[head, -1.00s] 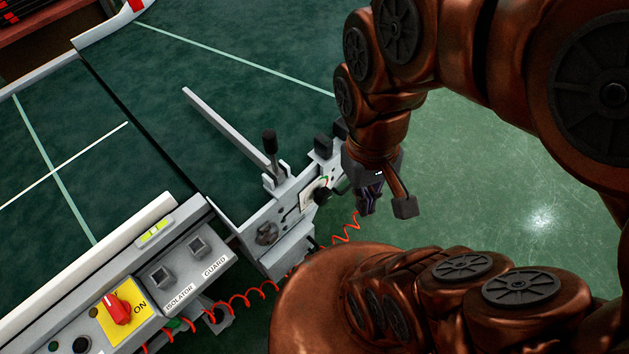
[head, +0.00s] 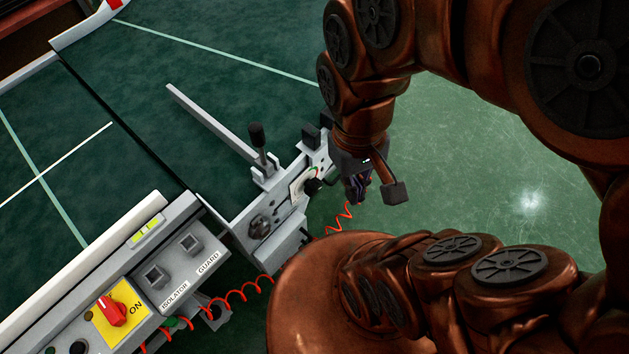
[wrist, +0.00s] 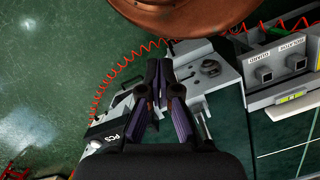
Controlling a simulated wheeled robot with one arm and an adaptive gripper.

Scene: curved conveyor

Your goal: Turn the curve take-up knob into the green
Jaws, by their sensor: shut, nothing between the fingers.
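A black knob (head: 313,186) sits beside a white dial plate (head: 300,184) with a small green mark, on the side panel of the grey conveyor end unit. I take this to be the take-up knob; its pointer is too small to read. My gripper (head: 357,190) is shut and empty, just right of the knob with a gap between them. In the wrist view, my gripper (wrist: 160,70) points over the grey unit, and its fingers hide part of it. I cannot make out the black knob there.
A round metal knob (head: 261,227) is on the same panel, and a black-handled lever (head: 257,140) stands above it. A red coiled cord (head: 245,292) runs below. A red isolator switch (head: 112,310) is on the near control box. Green floor is open at right.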

